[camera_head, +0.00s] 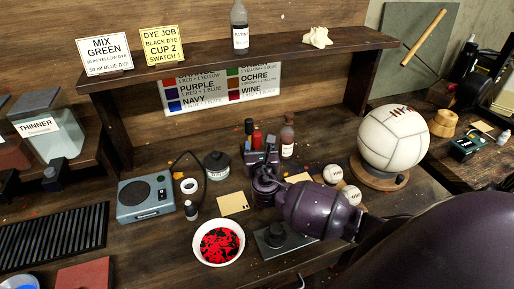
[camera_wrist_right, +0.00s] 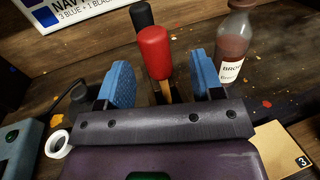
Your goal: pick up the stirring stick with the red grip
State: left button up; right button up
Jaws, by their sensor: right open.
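The stirring stick has a rounded red grip (camera_wrist_right: 153,52) over a wooden shaft and stands upright. In the head view its red grip (camera_head: 257,137) shows just beyond my right gripper (camera_head: 260,158). In the wrist view my right gripper (camera_wrist_right: 160,85) is open, with a blue pad on each side of the stick. The red grip rises above and between the pads, and I see no contact. The lower shaft is hidden by the gripper body. A black grip (camera_wrist_right: 142,15) stands close behind the red one. My left gripper is not in view.
A brown bottle (camera_wrist_right: 232,50) stands close right of the right finger. A large white ball (camera_head: 393,138) sits at right.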

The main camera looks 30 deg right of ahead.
aim_at(257, 135)
jog(key=shift+w+d+r, duration=0.2)
jog(key=shift+w+d, duration=0.05)
jog(key=shift+w, duration=0.3)
jog(key=x, duration=0.4)
jog(key=shift+w+a+r+p, duration=0.1)
jog(key=shift+w+p, duration=0.05)
jog(key=shift+p, duration=0.15)
jog(key=c, duration=1)
jog(key=shift+r, duration=0.1)
